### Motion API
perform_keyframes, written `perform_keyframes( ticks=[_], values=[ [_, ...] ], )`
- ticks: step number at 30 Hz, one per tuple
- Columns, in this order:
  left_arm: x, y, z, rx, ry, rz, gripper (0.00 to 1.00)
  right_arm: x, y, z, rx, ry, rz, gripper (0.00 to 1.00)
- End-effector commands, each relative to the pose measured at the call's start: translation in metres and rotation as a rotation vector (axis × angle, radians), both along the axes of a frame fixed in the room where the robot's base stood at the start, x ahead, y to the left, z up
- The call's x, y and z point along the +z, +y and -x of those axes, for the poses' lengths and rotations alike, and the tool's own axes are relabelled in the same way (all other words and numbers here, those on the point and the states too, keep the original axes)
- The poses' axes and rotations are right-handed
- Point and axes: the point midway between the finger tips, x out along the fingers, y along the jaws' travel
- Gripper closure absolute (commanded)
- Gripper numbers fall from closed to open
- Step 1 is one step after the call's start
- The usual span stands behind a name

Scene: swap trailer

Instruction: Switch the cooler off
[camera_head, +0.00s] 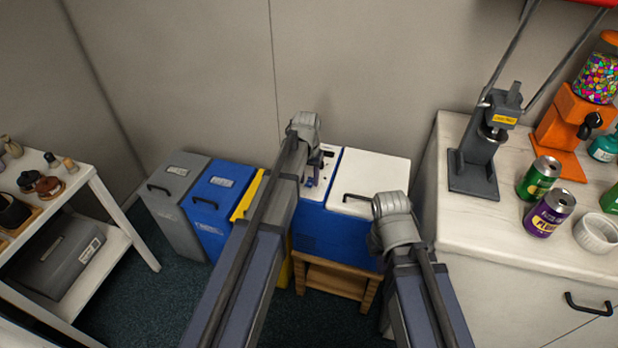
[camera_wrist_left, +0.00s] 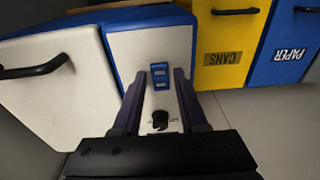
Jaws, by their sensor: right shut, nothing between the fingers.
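The cooler (camera_head: 332,231) is a blue box with white top panels and a black lid handle, standing on a low wooden stand. In the left wrist view its narrow white top panel (camera_wrist_left: 150,42) carries a small blue control piece (camera_wrist_left: 160,76) and a black knob (camera_wrist_left: 160,119). My left gripper (camera_head: 313,180) is over this panel. In the wrist view its fingers (camera_wrist_left: 160,72) are spread apart, one on each side of the blue piece, with nothing held. Contact with the panel cannot be told. My right arm is in front of the cooler's right side; its fingers do not show.
Grey, blue (camera_head: 213,205) and yellow bins (camera_wrist_left: 224,45) stand left of the cooler. A white counter (camera_head: 480,220) with a press, a candy machine and cans is at right. A white shelf (camera_head: 118,225) is at far left. Dark floor is open between shelf and bins.

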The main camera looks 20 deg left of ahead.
Motion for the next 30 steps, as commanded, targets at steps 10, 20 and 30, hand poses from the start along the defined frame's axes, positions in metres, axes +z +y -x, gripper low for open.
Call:
perform_keyframes(
  ticks=[10, 20, 30],
  values=[
    [0.000, 0.000, 0.000, 0.000, -0.002, 0.000, 0.41, 0.000, 0.000, 0.000, 0.000, 0.000, 0.000, 1.00],
    [0.016, 0.000, 0.001, 0.000, -0.002, 0.000, 0.41, 0.016, 0.000, 0.000, 0.000, 0.000, 0.000, 1.00],
    [0.060, 0.000, 0.005, 0.000, -0.001, 0.000, 0.41, 0.060, 0.000, 0.000, -0.001, 0.000, 0.000, 1.00]
  ],
)
